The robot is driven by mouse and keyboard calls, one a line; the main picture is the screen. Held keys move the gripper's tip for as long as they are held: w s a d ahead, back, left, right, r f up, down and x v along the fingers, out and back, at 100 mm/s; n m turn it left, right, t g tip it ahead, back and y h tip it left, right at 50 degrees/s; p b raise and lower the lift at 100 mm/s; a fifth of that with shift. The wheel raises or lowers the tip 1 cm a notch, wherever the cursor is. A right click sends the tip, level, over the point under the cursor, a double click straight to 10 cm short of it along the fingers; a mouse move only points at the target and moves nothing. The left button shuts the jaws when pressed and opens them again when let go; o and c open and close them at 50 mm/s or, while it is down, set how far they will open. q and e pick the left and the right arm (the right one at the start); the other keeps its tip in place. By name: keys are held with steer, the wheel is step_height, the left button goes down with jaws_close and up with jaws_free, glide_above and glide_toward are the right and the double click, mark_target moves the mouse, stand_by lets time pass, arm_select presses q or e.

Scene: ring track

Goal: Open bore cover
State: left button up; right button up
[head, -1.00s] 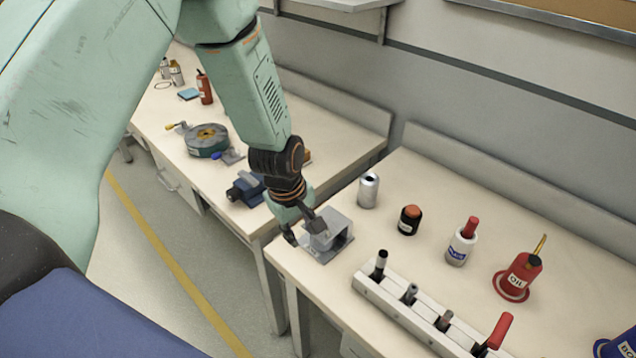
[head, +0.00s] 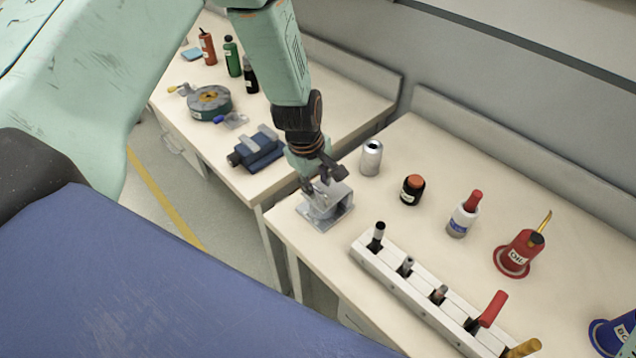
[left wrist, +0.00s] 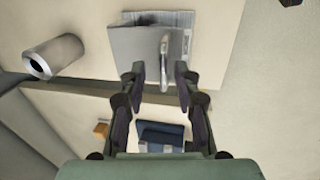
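A grey metal fixture (head: 327,207), a block on a flat base plate, stands at the near left corner of the right bench. I take it to be the part with the bore cover. In the left wrist view, the fixture's block (left wrist: 137,48) shows an upright curved handle or tab (left wrist: 164,54). My left gripper (head: 324,181) is over the fixture at its far side. In the left wrist view, its two fingers (left wrist: 160,78) are apart with nothing between the tips, pointing at the handle end. Contact cannot be told.
A silver can (head: 371,158) stands close behind the fixture. A white tool rack (head: 420,297) lies to its right. A dark jar (head: 412,190), a white bottle (head: 463,214) and a red oil can (head: 519,254) stand beyond. A blue vise (head: 257,152) is on the left bench.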

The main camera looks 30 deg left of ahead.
arm_select(q)
steer(key=shift+s+a+r, duration=0.2)
steer(key=shift+s+a, duration=0.1)
steer(key=shift+s, duration=0.15)
steer(key=shift+w+d+f, duration=0.2)
steer(key=shift+w+d, duration=0.05)
steer(key=shift+w, duration=0.2)
steer(key=c, duration=0.6)
steer(key=shift+s+a+r, duration=0.1)
steer(key=shift+s, duration=0.15)
jaws_close()
